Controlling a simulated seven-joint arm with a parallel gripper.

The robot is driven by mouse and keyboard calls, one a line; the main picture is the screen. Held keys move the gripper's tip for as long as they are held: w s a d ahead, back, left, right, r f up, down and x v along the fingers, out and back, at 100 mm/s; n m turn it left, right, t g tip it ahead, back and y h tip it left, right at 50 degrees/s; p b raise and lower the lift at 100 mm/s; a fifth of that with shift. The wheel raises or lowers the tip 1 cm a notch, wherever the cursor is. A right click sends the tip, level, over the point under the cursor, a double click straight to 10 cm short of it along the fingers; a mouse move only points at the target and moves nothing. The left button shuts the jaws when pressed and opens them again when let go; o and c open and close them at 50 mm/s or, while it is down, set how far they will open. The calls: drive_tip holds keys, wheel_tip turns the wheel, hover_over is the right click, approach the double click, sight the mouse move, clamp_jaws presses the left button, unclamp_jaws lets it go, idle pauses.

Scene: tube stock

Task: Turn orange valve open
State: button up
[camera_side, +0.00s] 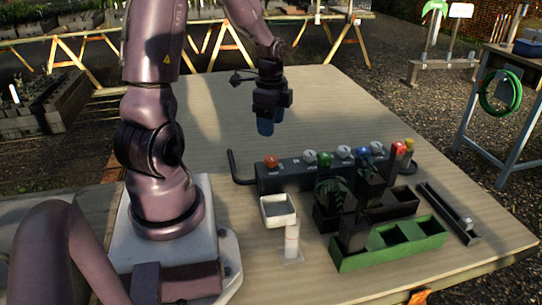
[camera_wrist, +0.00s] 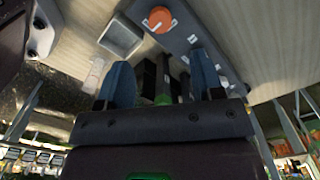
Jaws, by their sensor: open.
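The orange valve (camera_side: 271,161) is a round knob at the left end of a dark manifold block (camera_side: 290,180) in the side view. In the wrist view the orange valve (camera_wrist: 159,19) shows at the top, with a pale mark on its face. My gripper (camera_side: 267,126) hangs above the table, behind the manifold and higher than the valve, apart from it. Its two blue fingers are spread with nothing between them; they also show in the wrist view (camera_wrist: 160,80).
A white square dish (camera_side: 279,221), a white cylinder (camera_side: 291,240) and green planter boxes (camera_side: 388,264) stand in front. The table behind the manifold is clear.

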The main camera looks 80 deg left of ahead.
sight(271, 158)
wheel_tip(271, 158, down, 10)
drive_tip(key=shift+f, duration=0.1)
idle(0.4)
drive_tip(key=c, duration=0.9)
